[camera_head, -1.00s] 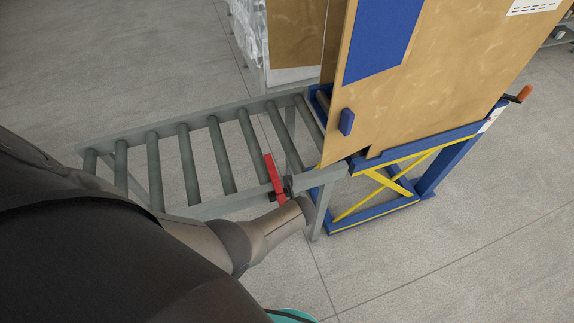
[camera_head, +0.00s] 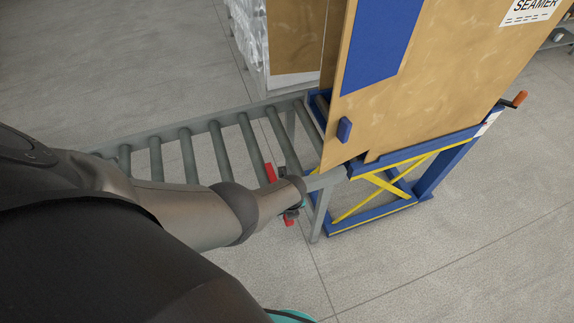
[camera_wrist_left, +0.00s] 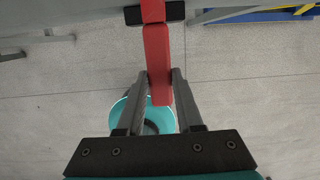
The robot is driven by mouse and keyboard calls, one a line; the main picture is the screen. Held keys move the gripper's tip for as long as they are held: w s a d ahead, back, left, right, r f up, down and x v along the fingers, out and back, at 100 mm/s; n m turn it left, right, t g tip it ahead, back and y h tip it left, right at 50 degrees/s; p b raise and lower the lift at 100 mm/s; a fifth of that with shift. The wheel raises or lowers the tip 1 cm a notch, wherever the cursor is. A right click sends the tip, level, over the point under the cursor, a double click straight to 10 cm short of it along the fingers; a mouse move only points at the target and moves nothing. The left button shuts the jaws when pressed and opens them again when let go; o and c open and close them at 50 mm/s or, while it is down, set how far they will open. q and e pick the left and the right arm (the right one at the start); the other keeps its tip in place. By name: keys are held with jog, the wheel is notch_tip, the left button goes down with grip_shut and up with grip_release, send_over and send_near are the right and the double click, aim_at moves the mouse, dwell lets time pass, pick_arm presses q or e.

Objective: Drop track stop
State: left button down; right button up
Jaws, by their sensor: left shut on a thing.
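The track stop is a red bar (camera_head: 270,173) at the near rail of the roller conveyor, close to the lift table. In the head view, red shows above my left wrist and again below it; the middle is hidden. In the left wrist view the red bar (camera_wrist_left: 157,60) runs down from a black bracket (camera_wrist_left: 133,15) on the grey rail. My left gripper (camera_wrist_left: 161,78) is shut on the bar's lower part, with one dark finger on each side. In the head view this gripper (camera_head: 291,213) is mostly hidden by my wrist. My right gripper is not in view.
The grey roller conveyor (camera_head: 196,131) carries nothing on its visible rollers. A blue and yellow lift table (camera_head: 395,185) stands at its right end, under tall brown panels (camera_head: 430,85). A wrapped stack (camera_head: 252,45) stands behind.

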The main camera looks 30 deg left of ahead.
pick_arm(q)
jog(key=shift+w+a, duration=0.1)
jog(key=shift+a, duration=0.1)
jog(key=c, duration=0.6)
grip_release()
jog(key=shift+d, duration=0.15)
jog(key=shift+o, duration=0.2)
notch_tip(320, 180, up, 15)
jog(key=s+d+p, duration=0.1)
jog(key=p, duration=0.8)
jog(key=shift+s+d, duration=0.35)
jog(key=shift+d, duration=0.05)
